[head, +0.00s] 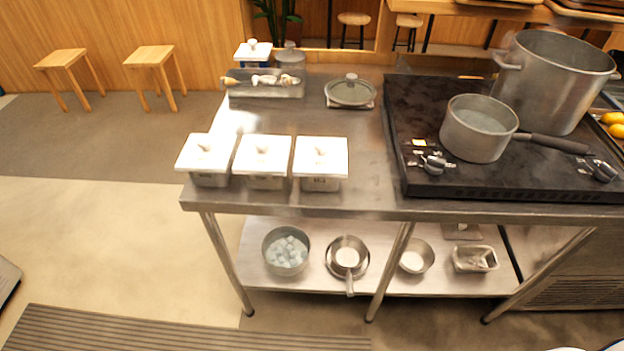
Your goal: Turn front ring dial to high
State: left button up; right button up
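The black cooktop (400,110) sits on the right part of the steel table. A silver and dark dial (434,164) is at its front left corner, with small white labels beside it. A second similar dial (603,171) is at the front right. The dial settings are too small to read, and I cannot tell which dial belongs to the front ring. A saucepan (474,140) with a dark handle stands on the cooktop between the dials, its handle pointing toward the right dial. A large steel pot (550,85) stands behind it. Neither of my grippers is in view.
Three white-lidded containers (263,155) stand at the table's (365,165) front left. A lidded pan (350,92) and a utensil tray (265,88) are behind. The lower shelf (320,240) holds bowls and pans. Open floor (90,240) lies left.

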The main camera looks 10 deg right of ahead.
aim_at(434, 166)
jog(key=z, duration=1.55)
